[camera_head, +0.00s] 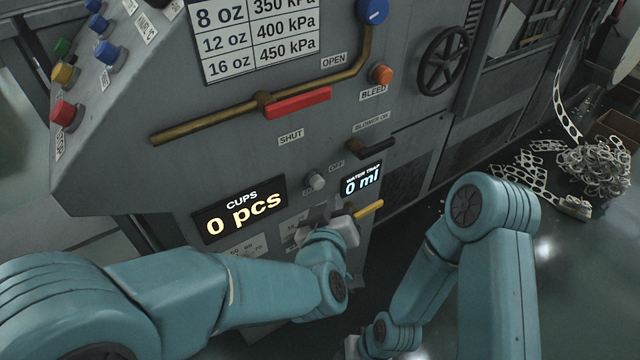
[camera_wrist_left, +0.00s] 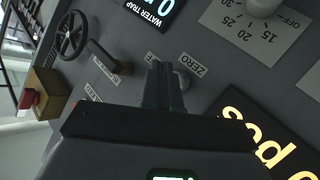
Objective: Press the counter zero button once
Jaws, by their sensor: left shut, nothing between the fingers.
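The counter display (camera_head: 240,215) reads CUPS 0 pcs on the grey panel; part of it shows at the lower right of the left wrist view (camera_wrist_left: 262,135). A ZERO label (camera_wrist_left: 192,65) is on the panel in the left wrist view. Beside it, a small dark rounded part (camera_wrist_left: 183,79), perhaps the zero button, is partly hidden by my fingers. My left gripper (camera_head: 333,211) is shut and empty, close to the panel right of the counter display. Its fingertips (camera_wrist_left: 160,68) are by the label; I cannot tell whether they touch anything. My right gripper (camera_head: 352,346) is mostly cut off at the bottom.
A WATER TRAP display (camera_head: 361,181) reads 0 ml, with a yellow handle (camera_head: 369,210) below it. A grey knob (camera_head: 316,181) is between the displays. A black BLOWER lever (camera_head: 375,147) and an orange BLEED button (camera_head: 381,74) sit higher.

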